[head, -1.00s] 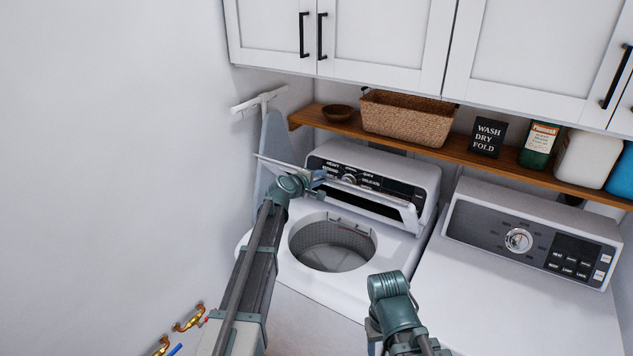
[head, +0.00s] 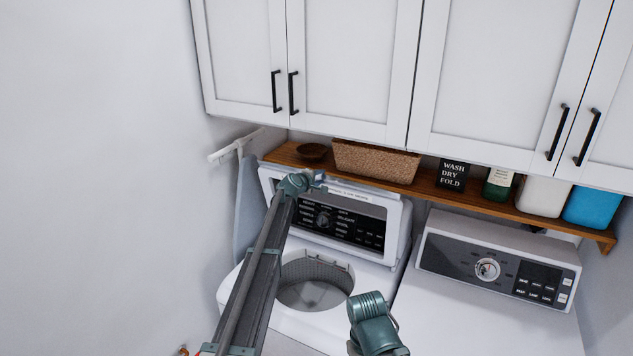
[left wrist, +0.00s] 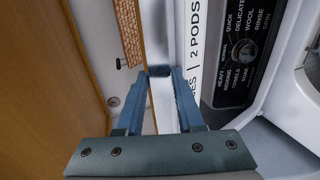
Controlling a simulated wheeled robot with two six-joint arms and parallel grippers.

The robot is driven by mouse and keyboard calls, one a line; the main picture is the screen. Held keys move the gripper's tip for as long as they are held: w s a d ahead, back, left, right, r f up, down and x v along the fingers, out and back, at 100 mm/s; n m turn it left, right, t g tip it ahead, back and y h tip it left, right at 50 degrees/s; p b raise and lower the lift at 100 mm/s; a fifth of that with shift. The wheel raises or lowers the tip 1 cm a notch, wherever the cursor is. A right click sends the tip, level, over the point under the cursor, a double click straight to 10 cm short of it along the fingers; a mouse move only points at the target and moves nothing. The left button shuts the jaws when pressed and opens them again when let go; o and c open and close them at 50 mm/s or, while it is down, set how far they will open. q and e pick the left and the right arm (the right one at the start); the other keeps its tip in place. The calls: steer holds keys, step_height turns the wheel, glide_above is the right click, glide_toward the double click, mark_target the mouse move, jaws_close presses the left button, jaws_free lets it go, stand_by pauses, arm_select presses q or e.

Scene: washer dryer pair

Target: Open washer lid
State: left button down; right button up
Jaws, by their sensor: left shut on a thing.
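The washer (head: 372,278) stands at the lower middle of the head view, with its round tub opening (head: 318,288) uncovered. Its white-framed lid (head: 392,212) is raised nearly upright in front of the control panel (head: 345,228), which shows through the lid's window. My left gripper (head: 318,180) is at the lid's top edge. In the left wrist view, the left gripper (left wrist: 160,72) is shut on the lid's edge, beside the printed lid label (left wrist: 194,55). My right arm shows at the bottom of the head view, but its gripper is out of frame.
A wooden shelf (head: 430,190) runs just behind and above the lid, holding a basket (head: 375,160), a bowl (head: 312,152) and containers. White cabinets (head: 350,70) hang above. The dryer (head: 440,315) stands to the right. An ironing board (head: 245,205) leans at the left wall.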

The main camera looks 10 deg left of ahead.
stand_by(0.3)
arm_select(q)
steer(key=c, duration=1.1)
jaws_free()
steer(key=shift+c, duration=0.2)
steer(key=shift+r, duration=0.1)
steer(key=shift+s+a, duration=0.1)
steer(key=p+v, duration=0.3)
steer(key=v, duration=0.8)
steer(key=shift+s+a+r+p, duration=0.1)
steer(key=shift+s+r+p, duration=0.05)
steer(key=shift+s+p, duration=0.2)
